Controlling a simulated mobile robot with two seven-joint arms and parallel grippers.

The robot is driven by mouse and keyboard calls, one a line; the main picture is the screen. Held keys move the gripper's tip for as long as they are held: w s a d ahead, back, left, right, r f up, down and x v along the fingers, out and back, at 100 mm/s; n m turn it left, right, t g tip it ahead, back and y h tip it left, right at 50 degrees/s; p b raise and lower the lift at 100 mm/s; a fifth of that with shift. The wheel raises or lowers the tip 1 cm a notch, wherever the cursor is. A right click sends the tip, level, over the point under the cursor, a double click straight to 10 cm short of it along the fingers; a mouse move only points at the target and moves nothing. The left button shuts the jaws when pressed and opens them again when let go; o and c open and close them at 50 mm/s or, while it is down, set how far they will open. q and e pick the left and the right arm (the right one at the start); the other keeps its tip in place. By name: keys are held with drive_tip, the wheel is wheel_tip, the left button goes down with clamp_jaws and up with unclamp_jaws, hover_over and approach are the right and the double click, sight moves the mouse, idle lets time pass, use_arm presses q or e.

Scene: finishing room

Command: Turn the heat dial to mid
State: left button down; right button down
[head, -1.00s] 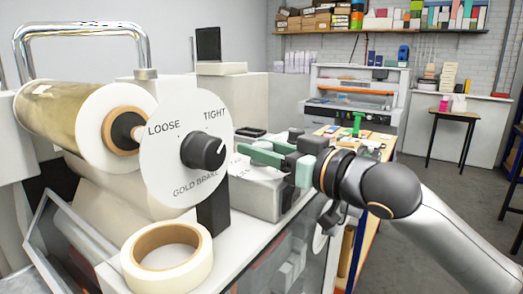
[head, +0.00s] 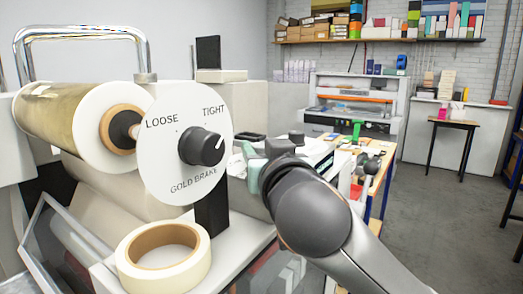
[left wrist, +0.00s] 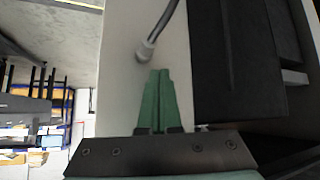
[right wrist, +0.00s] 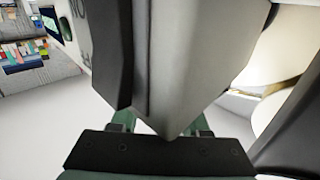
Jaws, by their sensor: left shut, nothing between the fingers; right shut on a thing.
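My right gripper (head: 252,166) is at the low grey unit behind the gold brake dial, and my wrist covers most of it in the head view. In the right wrist view, its green fingers (right wrist: 161,122) are shut on a large grey and dark knob (right wrist: 190,55), which looks like the heat dial. A white face with partly visible dark letters (right wrist: 79,22) lies beside it. The pointer and the mid mark cannot be read. My left gripper (left wrist: 157,100) is shut and empty, near a pale panel with a cable; it is outside the head view.
The gold brake dial (head: 160,172), marked LOOSE and TIGHT, stands close left of my right gripper. A foil roll (head: 60,112) is behind it and a tape roll (head: 164,258) lies in front. A workbench (head: 378,165) stands beyond my arm.

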drive_tip(key=shift+f+h, duration=0.15)
drive_tip(key=shift+h, duration=0.15)
drive_tip(key=shift+c, duration=2)
unclamp_jaws()
drive_tip(key=shift+s, duration=0.5)
drive_tip(key=s+d+b, duration=0.2)
drive_tip(key=s, duration=0.9)
drive_tip(key=shift+d+b, duration=0.25)
drive_tip(key=shift+b, duration=0.1)
drive_tip(key=shift+s, duration=0.1)
